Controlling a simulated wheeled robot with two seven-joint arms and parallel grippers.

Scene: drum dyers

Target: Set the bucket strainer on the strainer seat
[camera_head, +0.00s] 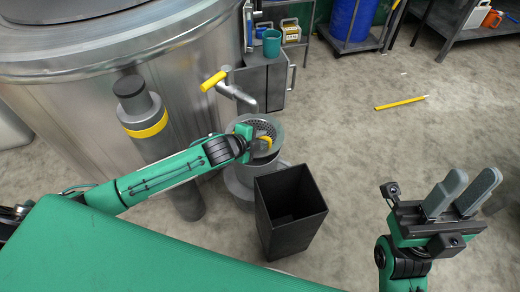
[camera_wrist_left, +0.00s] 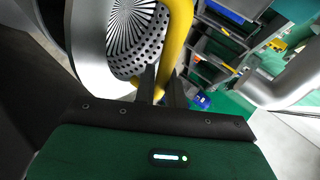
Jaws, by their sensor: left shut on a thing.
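The bucket strainer (camera_head: 265,124) is a grey perforated metal basket with a yellow handle. It is under the tap beside the big drum. My left gripper (camera_head: 250,142) is shut on the yellow handle, which also shows between its fingers in the left wrist view (camera_wrist_left: 177,38). There the strainer's holes and slotted bottom (camera_wrist_left: 138,28) show. A round grey metal stand (camera_head: 240,184) is below the strainer and looks like the strainer seat. My arm and the strainer hide much of it, and I cannot tell whether they touch. My right gripper (camera_head: 462,194) is open and empty at the right.
A black open bin (camera_head: 291,212) stands just in front of the stand. A tap with a yellow lever (camera_head: 214,80) hangs close above the strainer. The large steel drum (camera_head: 130,70) fills the left. A yellow pencil-like stick (camera_head: 401,103) lies on otherwise clear floor at right.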

